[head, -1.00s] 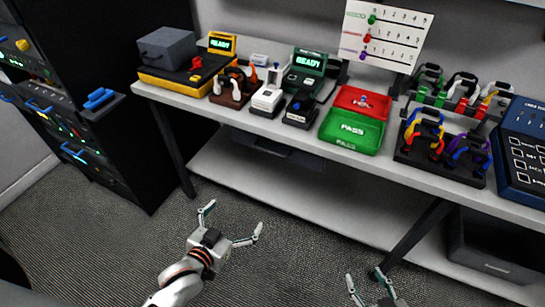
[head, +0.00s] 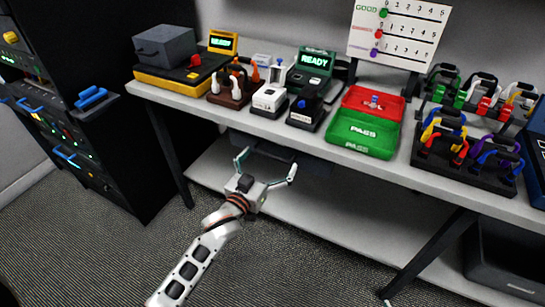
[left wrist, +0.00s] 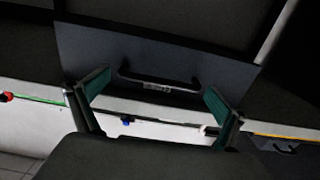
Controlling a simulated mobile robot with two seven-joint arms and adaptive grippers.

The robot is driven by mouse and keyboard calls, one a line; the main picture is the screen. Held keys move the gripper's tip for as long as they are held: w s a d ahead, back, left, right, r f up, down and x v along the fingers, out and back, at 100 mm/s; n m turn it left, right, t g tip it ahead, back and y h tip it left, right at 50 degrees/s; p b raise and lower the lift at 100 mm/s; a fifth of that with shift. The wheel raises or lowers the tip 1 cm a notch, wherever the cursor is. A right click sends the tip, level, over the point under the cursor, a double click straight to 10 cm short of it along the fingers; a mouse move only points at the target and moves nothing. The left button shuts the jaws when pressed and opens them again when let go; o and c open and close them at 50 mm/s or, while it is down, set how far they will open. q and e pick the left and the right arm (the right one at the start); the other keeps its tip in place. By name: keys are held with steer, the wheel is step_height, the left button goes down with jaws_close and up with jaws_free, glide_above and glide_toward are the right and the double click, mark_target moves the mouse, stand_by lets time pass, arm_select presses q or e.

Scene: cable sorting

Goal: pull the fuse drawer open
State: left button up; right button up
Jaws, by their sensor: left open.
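The fuse drawer (head: 312,163) is a dark grey box front under the bench top, partly hidden behind my left gripper. In the left wrist view its front panel (left wrist: 100,50) fills the upper middle, with a black bar handle (left wrist: 158,82) and a small pale label by it. My left gripper (head: 266,164) is open and empty in front of the drawer. In the left wrist view its two fingers (left wrist: 157,85) stand on either side of the handle, with no visible contact. Only a tip of my right gripper (head: 387,302) shows at the bottom edge.
The bench (head: 400,170) carries testers, a red and green tray (head: 362,135) and cable racks (head: 465,165). Its lower shelf and slanted legs (head: 430,250) stand below. A black cabinet (head: 120,150) is at left. The carpet in front is clear.

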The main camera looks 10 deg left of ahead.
arm_select(q)
steer(key=shift+x, duration=0.8)
arm_select(e)
steer(key=shift+s+f, duration=0.1)
steer(key=shift+f, duration=0.05)
arm_select(q)
steer(key=c, duration=1.3)
steer(key=p+v, duration=0.1)
steer(key=v, duration=0.2)
steer(key=p+v, duration=0.1)
steer(key=v, duration=0.1)
steer(key=shift+r+p, duration=0.25)
steer(key=shift+p, duration=0.1)
steer(key=p+v, duration=0.6)
steer(key=v, duration=1)
steer(key=shift+s+f, duration=0.25)
steer(key=shift+s, duration=0.1)
arm_select(e)
step_height(320, 180, up, 9)
steer(key=a, duration=0.1)
steer(key=shift+w, duration=0.4)
steer(key=shift+s+f, duration=0.1)
steer(key=shift+f, duration=0.1)
